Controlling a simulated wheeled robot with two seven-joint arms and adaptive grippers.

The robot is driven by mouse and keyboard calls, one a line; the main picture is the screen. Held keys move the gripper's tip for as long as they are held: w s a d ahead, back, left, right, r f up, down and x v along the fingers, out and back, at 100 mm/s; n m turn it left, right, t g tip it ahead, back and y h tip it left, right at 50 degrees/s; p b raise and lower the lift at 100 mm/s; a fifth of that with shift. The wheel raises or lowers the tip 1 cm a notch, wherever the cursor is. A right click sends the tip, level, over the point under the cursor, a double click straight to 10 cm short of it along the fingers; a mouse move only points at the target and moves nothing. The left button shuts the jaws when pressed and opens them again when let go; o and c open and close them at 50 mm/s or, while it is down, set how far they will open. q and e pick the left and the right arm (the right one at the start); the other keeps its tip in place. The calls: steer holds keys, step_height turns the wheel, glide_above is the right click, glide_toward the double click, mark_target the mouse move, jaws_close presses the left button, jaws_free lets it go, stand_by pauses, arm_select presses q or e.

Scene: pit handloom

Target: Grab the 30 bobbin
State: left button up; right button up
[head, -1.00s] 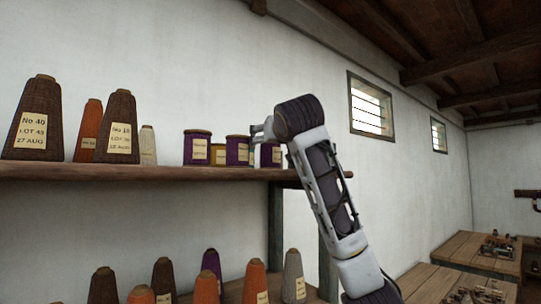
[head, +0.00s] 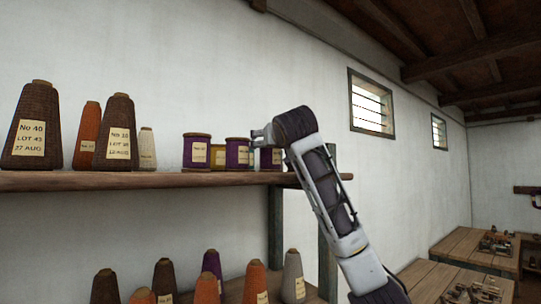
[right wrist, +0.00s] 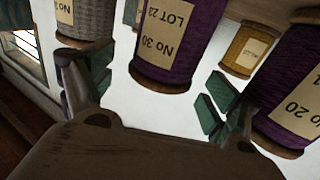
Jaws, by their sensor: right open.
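The No 30 bobbin is purple with a cream label. In the right wrist view, where it appears upside down, this bobbin (right wrist: 178,45) is at upper centre. In the head view a dark purple bobbin (head: 276,157), partly hidden behind my right gripper, seems to be the same one. My right gripper (head: 262,140) is at the shelf's right part. In the right wrist view its fingers (right wrist: 153,95) are open, one on each side of the No 30 bobbin and apart from it. My left gripper is not in view.
A purple No 20 bobbin (right wrist: 295,105) and a yellow bobbin (right wrist: 243,48) lie to one side, a grey bobbin (right wrist: 88,20) to the other. Large cones (head: 35,130) stand left on the wooden shelf (head: 120,181). More cones (head: 255,283) stand below.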

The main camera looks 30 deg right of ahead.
steer(key=shift+w+d, duration=0.1)
steer(key=shift+w, duration=0.25)
steer(key=c, duration=1.2)
steer(key=shift+r, duration=0.1)
steer(key=shift+r+b, duration=0.35)
steer(key=shift+r, duration=4.55)
